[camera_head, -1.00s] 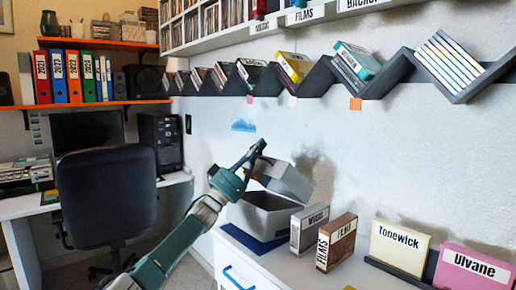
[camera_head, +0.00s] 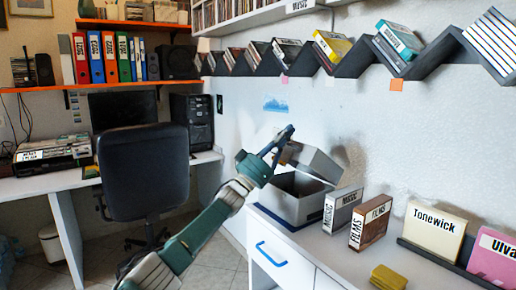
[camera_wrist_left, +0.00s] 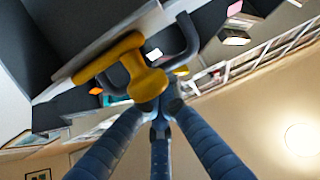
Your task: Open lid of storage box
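The grey storage box (camera_head: 290,207) stands on the white cabinet in the head view. Its grey lid (camera_head: 318,162) is raised and tilted back toward the wall, leaving the box mouth uncovered. My left gripper (camera_head: 281,141) reaches in from the left at the near left edge of the lid. In the left wrist view, its blue fingers (camera_wrist_left: 158,102) converge beside a yellow piece (camera_wrist_left: 148,80) under a dark grey surface. The exact contact is hidden, so I cannot tell whether they hold it. My right gripper is not in view.
A MUSIC case (camera_head: 342,209) and a brown FILMS case (camera_head: 371,224) stand right of the box. A yellow block (camera_head: 388,278) lies in front. Tonewick (camera_head: 436,230) and pink (camera_head: 493,258) cases stand at right. A zigzag shelf (camera_head: 354,66) runs above. An office chair (camera_head: 143,172) is at left.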

